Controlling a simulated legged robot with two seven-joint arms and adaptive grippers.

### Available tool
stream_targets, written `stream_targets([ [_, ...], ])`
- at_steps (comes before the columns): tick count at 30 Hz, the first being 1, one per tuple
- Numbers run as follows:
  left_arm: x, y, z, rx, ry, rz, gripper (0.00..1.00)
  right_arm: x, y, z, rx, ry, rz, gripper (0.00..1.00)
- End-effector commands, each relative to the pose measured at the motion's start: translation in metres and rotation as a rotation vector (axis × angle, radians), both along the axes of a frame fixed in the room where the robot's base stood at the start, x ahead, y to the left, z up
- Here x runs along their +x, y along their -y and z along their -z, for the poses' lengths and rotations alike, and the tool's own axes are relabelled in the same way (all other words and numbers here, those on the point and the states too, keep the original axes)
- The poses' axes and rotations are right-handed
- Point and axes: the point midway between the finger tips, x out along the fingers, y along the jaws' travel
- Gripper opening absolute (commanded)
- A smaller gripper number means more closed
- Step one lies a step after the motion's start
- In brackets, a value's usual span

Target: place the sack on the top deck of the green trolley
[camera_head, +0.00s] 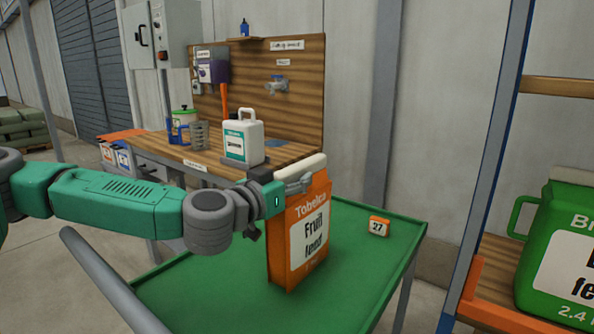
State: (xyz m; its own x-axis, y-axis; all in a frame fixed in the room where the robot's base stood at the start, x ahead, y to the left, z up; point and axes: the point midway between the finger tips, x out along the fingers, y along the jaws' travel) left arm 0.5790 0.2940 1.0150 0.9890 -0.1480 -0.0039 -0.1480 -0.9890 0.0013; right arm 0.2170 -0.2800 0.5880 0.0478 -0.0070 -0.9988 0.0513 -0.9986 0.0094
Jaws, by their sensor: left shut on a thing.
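The sack (283,250) is orange with a white "Fruit feed" label and a pale rolled top. It stands upright over the top deck of the green trolley (190,300), in the middle of the view. Its base appears at the deck surface, but I cannot tell if it bears on it or hangs just above. My left gripper (297,184) comes in from the left and is shut on the sack near its top. My right gripper is not in view.
A small orange block marked 27 (378,227) sits on the deck's right side. The trolley's grey handle (110,280) is at left. Behind stands a wooden bench with a white canister (243,140) and jugs. At right, a rack holds a green jerrycan (565,250).

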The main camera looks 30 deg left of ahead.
Motion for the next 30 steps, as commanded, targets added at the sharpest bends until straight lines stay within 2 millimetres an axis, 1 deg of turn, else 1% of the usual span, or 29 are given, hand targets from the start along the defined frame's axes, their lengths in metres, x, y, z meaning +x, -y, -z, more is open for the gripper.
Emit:
stream_targets([
  [7,0.0,0.001,-0.002,0.001,0.007,-0.001,0.0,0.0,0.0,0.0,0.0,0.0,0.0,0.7],
  [8,0.0,0.001,0.001,0.001,-0.002,0.0,0.37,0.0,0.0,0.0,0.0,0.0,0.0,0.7],
  [9,0.0,0.002,0.001,0.001,-0.002,0.0,0.47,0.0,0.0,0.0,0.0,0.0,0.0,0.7],
  [17,0.001,0.001,0.002,0.0,-0.002,0.0,0.47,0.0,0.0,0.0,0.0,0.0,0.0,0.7],
  [20,-0.003,0.0,0.001,0.0,-0.002,0.0,0.47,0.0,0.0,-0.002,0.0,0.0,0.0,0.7],
  [23,-0.015,-0.002,0.0,0.0,-0.001,0.001,0.47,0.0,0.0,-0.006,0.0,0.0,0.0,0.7],
  [30,-0.055,-0.008,-0.001,-0.002,-0.002,0.0,0.47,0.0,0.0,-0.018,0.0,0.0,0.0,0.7],
])
